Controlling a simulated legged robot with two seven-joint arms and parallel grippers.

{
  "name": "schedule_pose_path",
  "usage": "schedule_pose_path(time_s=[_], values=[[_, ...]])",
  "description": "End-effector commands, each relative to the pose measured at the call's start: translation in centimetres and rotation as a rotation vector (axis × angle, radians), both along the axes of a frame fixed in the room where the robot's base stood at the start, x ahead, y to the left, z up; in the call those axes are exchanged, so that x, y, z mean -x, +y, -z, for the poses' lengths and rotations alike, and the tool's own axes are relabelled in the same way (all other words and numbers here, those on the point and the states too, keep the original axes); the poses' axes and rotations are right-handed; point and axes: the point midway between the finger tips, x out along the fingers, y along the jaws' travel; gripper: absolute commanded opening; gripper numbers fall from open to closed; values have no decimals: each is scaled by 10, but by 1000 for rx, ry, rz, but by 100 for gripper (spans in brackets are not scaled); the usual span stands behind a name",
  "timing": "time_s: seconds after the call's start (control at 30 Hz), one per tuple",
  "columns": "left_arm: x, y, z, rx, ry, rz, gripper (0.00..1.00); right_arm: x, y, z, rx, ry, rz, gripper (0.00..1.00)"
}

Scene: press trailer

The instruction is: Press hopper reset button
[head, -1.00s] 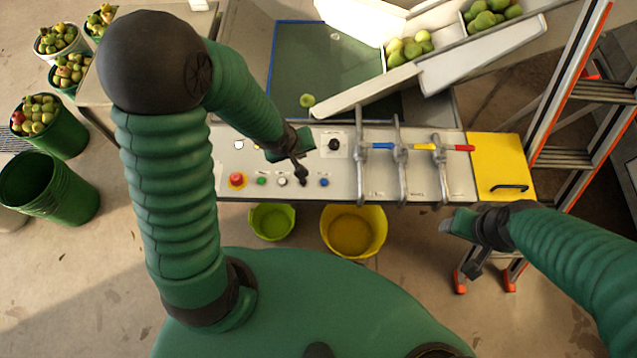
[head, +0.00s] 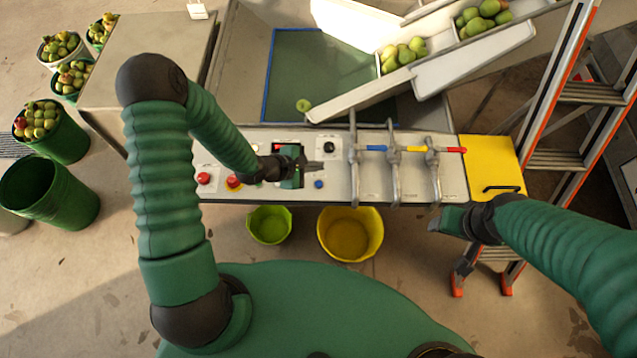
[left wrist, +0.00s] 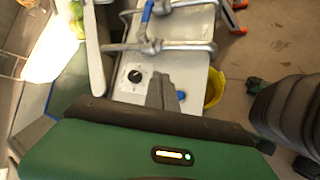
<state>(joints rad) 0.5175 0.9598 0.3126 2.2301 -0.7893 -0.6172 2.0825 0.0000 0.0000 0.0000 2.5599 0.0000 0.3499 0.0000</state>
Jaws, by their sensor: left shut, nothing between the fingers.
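The control panel (head: 336,184) spans the middle of the head view. A red button (head: 204,178) is at its left end, with a red button on a yellow base (head: 233,182) beside it. A blue button (head: 318,184) sits farther right, below a black knob (head: 329,147). My left gripper (head: 316,166) is shut and empty, over the panel just above the blue button in the picture, and hides the buttons behind it. In the left wrist view, its fingertips (left wrist: 160,78) lie between the black knob (left wrist: 134,76) and the blue button (left wrist: 181,96). My right gripper (head: 438,222) is off the panel's front edge; its jaws are unclear.
Three levers with blue, yellow and red handles (head: 394,160) rise from the panel's right half. A yellow box (head: 490,167) and a ladder (head: 560,120) stand at the right. Green and yellow buckets (head: 350,234) are below the panel's front edge.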

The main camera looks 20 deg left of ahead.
Motion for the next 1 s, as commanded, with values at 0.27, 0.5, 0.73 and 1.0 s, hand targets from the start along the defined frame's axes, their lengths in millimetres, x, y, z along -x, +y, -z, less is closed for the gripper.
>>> schedule_pose_path(time_s=[0.27,0.5,0.73,1.0], values=[[0,0,40,-1,1,1,0,0,0,42,0,0,0,59],[0,0,69,0,1,1,0,0,0,72,0,1,0,59],[1,0,84,-1,1,0,0,0,0,78,0,0,0,59],[0,0,84,-1,1,1,0,0,0,77,0,0,0,59]])
